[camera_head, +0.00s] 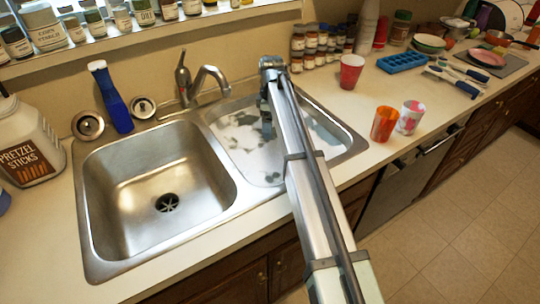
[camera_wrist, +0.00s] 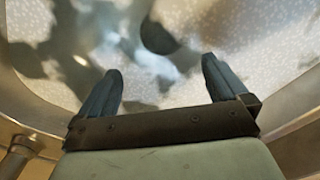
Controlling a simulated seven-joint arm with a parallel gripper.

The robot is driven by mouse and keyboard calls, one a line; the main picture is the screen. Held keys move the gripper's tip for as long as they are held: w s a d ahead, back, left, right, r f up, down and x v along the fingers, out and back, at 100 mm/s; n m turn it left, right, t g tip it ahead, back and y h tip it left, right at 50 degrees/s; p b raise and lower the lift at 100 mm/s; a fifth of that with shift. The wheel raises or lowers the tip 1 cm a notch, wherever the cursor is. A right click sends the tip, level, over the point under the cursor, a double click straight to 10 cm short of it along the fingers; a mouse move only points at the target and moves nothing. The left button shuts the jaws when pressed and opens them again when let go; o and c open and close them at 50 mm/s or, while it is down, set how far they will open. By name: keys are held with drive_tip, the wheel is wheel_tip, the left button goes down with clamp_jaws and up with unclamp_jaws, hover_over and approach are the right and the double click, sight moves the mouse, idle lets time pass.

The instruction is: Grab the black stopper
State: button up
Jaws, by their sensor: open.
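In the wrist view a dark, roundish shape (camera_wrist: 158,38) lies on the speckled, wet-looking floor of the right basin, beyond my fingertips. It may be the black stopper, but I cannot tell it surely from a drain or a shadow. My gripper (camera_wrist: 160,80) is open, its two blue-grey fingers apart with nothing between them. In the head view my gripper (camera_head: 267,130) reaches down over the right basin (camera_head: 345,135), whose floor shows white and grey patches. My arm hides part of this basin.
The left basin (camera_head: 130,165) is empty, with a dark drain. Two round metal pieces (camera_head: 88,125) (camera_head: 143,107) and a blue-handled brush (camera_head: 112,100) lie behind it. The faucet (camera_head: 205,80) stands close left of my arm. Cups (camera_head: 385,123) stand to the right.

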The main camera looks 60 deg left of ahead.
sight(270, 149)
wheel_tip(270, 149, down, 8)
drive_tip(key=shift+r, duration=0.1)
drive_tip(key=shift+s+d+f, duration=0.1)
drive_tip(key=shift+s+f, duration=0.05)
drive_tip(key=shift+f, duration=1.2)
drive_tip(key=shift+s+d+f, duration=0.1)
drive_tip(key=shift+f, duration=1.2)
drive_tip(key=shift+c, duration=0.5)
drive_tip(key=c, duration=1)
drive_tip(key=shift+c, duration=0.3)
